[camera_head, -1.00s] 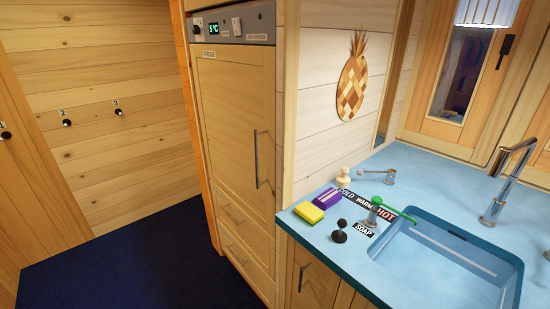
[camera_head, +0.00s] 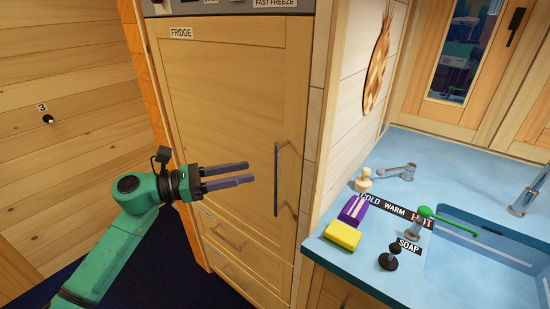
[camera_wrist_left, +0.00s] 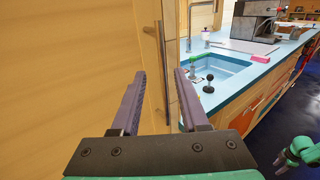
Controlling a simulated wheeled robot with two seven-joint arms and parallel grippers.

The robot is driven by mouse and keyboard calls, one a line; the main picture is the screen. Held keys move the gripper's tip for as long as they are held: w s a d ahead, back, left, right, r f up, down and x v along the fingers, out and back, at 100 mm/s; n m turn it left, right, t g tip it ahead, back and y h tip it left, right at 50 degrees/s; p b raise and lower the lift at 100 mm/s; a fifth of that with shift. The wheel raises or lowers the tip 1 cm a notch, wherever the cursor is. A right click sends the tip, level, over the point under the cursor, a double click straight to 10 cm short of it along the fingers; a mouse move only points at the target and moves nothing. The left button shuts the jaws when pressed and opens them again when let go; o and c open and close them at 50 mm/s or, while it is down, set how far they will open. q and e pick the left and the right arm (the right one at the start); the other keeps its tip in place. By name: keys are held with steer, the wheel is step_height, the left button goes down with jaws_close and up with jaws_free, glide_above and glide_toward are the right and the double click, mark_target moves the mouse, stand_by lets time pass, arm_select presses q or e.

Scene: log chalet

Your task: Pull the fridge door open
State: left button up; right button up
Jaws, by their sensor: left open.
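The fridge door (camera_head: 230,110) is a tall wooden panel with a FRIDGE label, and it is shut. Its dark vertical bar handle (camera_head: 277,180) is on the right side of the door. My left gripper (camera_head: 246,173) is open and empty in front of the door, its fingers pointing right toward the handle, a short way to its left in the head view. In the left wrist view the handle (camera_wrist_left: 163,65) stands ahead, between the lines of the two open fingers (camera_wrist_left: 160,90) and beyond their tips. My right gripper is not in the head view.
A blue counter (camera_head: 400,158) with a sink (camera_head: 475,255) is on the right. A yellow sponge (camera_head: 342,236), a purple box (camera_head: 353,209) and a black soap knob (camera_head: 388,259) stand near its edge. Drawers (camera_head: 232,265) are below the door.

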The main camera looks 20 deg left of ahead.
arm_select(q)
steer(key=p+x, duration=0.3)
steer(key=x, duration=0.5)
steer(key=shift+d, duration=0.4)
steer(key=shift+w, duration=0.15)
jaws_close()
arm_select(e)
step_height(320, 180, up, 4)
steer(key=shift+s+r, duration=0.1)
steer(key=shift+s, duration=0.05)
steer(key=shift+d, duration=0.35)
